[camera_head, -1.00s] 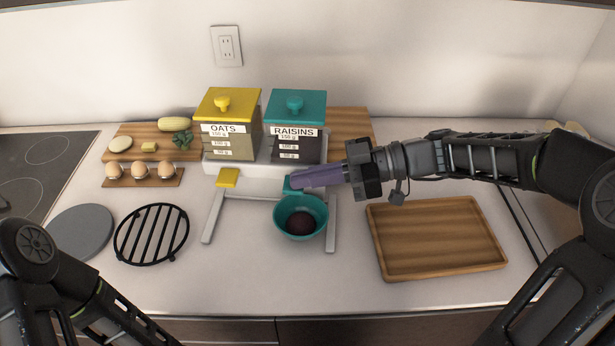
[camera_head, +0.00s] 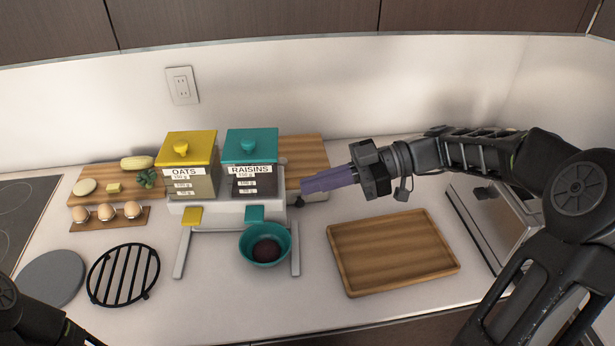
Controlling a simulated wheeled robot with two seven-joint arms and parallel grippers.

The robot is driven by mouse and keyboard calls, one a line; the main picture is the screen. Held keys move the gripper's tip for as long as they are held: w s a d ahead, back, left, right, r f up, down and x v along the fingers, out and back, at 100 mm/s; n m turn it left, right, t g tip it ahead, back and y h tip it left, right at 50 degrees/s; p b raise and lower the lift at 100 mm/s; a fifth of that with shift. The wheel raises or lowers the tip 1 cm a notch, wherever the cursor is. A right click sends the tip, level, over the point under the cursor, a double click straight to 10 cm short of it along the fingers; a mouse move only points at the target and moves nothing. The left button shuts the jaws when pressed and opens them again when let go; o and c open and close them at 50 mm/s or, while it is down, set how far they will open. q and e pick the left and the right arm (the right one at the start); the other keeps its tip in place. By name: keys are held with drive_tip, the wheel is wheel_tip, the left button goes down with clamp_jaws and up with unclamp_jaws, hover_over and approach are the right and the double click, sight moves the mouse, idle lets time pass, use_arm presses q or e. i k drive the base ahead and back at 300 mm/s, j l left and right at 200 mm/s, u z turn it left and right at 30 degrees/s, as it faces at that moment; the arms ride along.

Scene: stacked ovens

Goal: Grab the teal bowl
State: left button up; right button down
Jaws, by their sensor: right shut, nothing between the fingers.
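The teal bowl (camera_head: 284,245) stands upright on the counter under the raisins dispenser, between the legs of its stand. Dark raisins (camera_head: 266,251) lie in it. My right gripper (camera_head: 304,187) is shut and empty, its purple fingers pointing left. It is above and to the right of the bowl, apart from it, near the right side of the raisins dispenser (camera_head: 252,172). The teal lever (camera_head: 254,214) shows uncovered just above the bowl. Part of my left arm shows at the lower left corner; my left gripper is out of view.
The oats dispenser (camera_head: 190,170) stands left of the raisins one. A wooden tray (camera_head: 393,252) lies right of the bowl. A black round rack (camera_head: 123,274) and a grey disc (camera_head: 51,279) lie left. Eggs in a holder (camera_head: 108,219) sit behind them. Counter in front of the bowl is clear.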

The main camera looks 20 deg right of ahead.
sight(266, 244)
drive_tip(key=k, duration=1)
